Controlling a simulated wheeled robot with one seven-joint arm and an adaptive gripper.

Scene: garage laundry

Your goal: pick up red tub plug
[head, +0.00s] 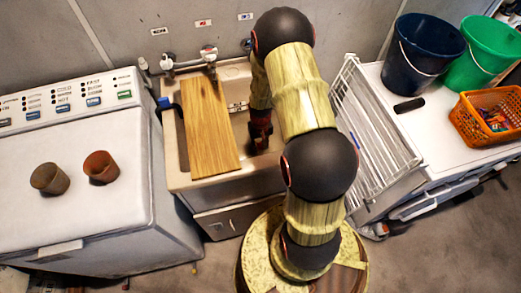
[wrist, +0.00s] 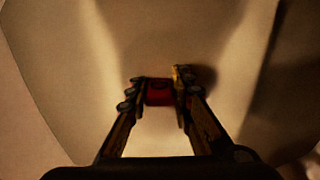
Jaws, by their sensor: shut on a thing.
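The red tub plug (wrist: 159,92) is between the two fingertips of my gripper (wrist: 160,95) in the wrist view. My gripper is shut on it, with a finger touching each side. The pale basin surface lies behind and around the plug, and I cannot tell whether the plug touches it. In the head view my gripper (head: 261,138) reaches down into the sink (head: 178,181), right of a wooden board. The plug itself cannot be made out there.
The wooden board (head: 209,125) covers the sink's left part, close to my gripper. Taps (head: 208,55) stand behind. A white wire rack (head: 375,130) stands on the right, and a washing machine (head: 75,210) with two small pots is on the left.

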